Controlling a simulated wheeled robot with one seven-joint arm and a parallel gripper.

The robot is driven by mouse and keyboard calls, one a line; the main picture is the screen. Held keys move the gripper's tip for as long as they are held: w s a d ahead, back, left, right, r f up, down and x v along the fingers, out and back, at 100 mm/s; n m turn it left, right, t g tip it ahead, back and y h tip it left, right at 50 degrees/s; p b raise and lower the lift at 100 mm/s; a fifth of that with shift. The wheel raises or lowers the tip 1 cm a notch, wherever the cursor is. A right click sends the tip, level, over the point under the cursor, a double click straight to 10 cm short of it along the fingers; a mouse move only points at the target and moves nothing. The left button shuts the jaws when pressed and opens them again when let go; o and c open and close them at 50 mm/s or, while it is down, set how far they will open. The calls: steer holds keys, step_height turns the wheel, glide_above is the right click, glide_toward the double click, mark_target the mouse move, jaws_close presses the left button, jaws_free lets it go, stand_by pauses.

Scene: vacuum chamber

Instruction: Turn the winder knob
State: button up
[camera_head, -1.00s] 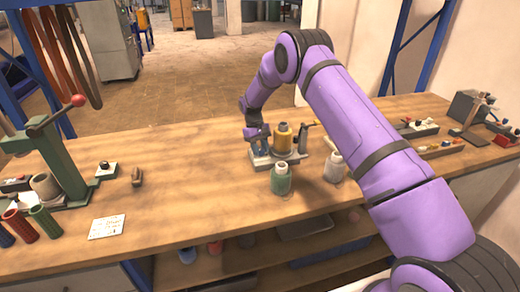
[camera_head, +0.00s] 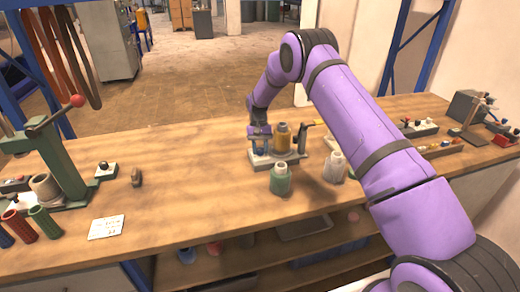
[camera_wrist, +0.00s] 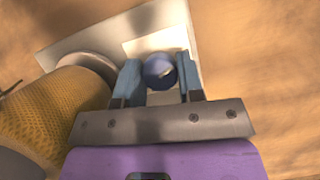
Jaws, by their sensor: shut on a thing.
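The winder (camera_head: 262,160) stands on the bench, a pale base carrying a yellow thread spool (camera_head: 283,139). In the wrist view its pale base (camera_wrist: 84,44) lies under my gripper (camera_wrist: 159,80), with the spool (camera_wrist: 50,108) at left. The round, dark blue winder knob (camera_wrist: 159,70) sits between my two light blue fingers, and my gripper is shut on it. In the head view my gripper (camera_head: 260,140) is at the left end of the winder. There the knob is too small to make out clearly.
A green lever press (camera_head: 62,150) and a white card (camera_head: 106,227) are at left. The bench (camera_head: 190,185) left of the winder is mostly clear.

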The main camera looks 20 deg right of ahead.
steer(key=o, duration=0.9)
steer(key=shift+r, duration=0.1)
steer(key=v, duration=1)
steer(key=shift+w+r, duration=0.15)
steer(key=shift+r, duration=0.15)
